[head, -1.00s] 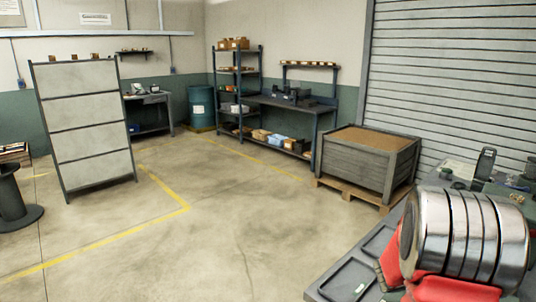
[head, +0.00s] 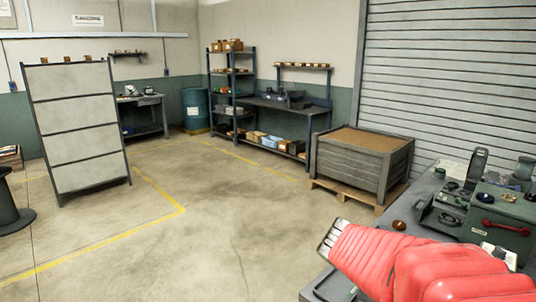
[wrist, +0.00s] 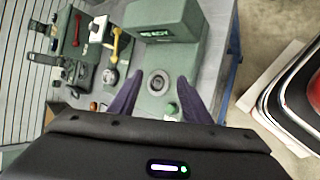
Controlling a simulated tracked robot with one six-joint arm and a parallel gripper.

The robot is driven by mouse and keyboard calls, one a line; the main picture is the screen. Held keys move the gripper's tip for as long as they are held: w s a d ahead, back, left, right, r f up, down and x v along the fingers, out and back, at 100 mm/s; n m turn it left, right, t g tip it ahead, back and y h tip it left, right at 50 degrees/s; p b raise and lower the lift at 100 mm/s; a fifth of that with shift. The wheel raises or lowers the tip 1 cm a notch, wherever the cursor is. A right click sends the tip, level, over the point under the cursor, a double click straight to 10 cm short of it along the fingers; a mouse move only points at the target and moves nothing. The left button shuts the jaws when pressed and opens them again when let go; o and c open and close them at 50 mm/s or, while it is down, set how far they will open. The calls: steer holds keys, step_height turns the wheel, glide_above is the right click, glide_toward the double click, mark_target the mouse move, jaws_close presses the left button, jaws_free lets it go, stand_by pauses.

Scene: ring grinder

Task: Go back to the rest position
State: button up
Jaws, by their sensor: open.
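My gripper (wrist: 160,80) shows in the wrist view as two dark purple fingers spread apart with nothing held between them. Beyond the gap is a green machine (wrist: 162,50) with a round grey ring-shaped part (wrist: 157,83) on it. I cannot tell the distance between the fingers and the machine. A green knob (wrist: 171,108) shows beside the right finger. In the head view, my red-sleeved arm reaches in from the lower right; my fingers cannot be made out there.
The bench at right carries green equipment (head: 495,215) and a small brown round item (head: 399,225). A wooden crate (head: 362,160) stands on a pallet behind it. A panelled stand (head: 75,125) and a shelf rack (head: 233,95) stand farther off. The middle floor (head: 230,210) is clear.

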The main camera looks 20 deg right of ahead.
steer(key=s+a+m+t+y, duration=0.1)
steer(key=a+m+t+y, duration=0.1)
steer(key=a, duration=1.2)
steer(key=a+r+m+t+y, duration=0.1)
steer(key=a+t+y, duration=0.3)
steer(key=a, duration=1.1)
steer(key=m+y, duration=0.1)
steer(key=y, duration=0.2)
steer(key=shift+s+r+m+t, duration=0.25)
steer(key=shift+s+m+t, duration=0.05)
steer(key=shift+s+m, duration=0.1)
steer(key=shift+d, duration=0.1)
steer(key=shift+c, duration=0.4)
steer(key=shift+c, duration=1.2)
